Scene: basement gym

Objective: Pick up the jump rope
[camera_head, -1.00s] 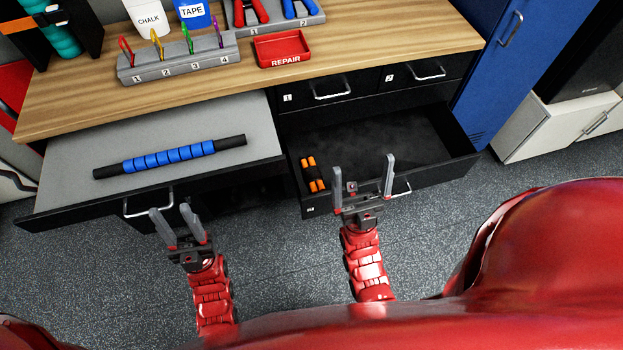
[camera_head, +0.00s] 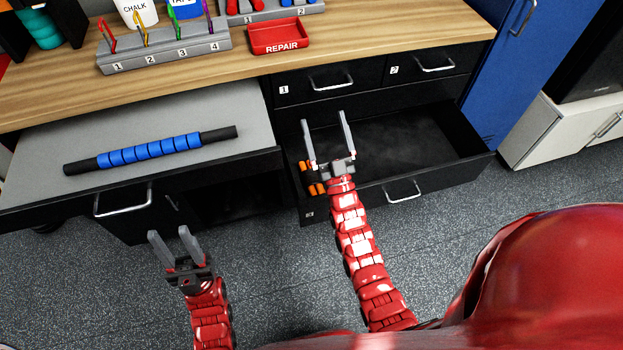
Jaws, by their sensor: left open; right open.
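An orange and black object (camera_head: 317,189) lies at the left end of the open lower drawer (camera_head: 452,178). It looks like two short handles side by side, which fits the jump rope; no cord can be made out. My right gripper (camera_head: 325,120) is open, reaching over the drawer's front wall. It hides part of the orange object, and its fingers hold nothing. I cannot tell whether it touches the object. My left gripper (camera_head: 169,235) is open and empty, in front of the left pull-out, below its handle.
A blue and black roller bar (camera_head: 150,150) lies on the grey pull-out (camera_head: 230,105). The wooden worktop (camera_head: 60,98) above carries a numbered rack (camera_head: 165,53) and a red REPAIR tray (camera_head: 279,37). Two shut drawers sit above the open one, whose right part is empty.

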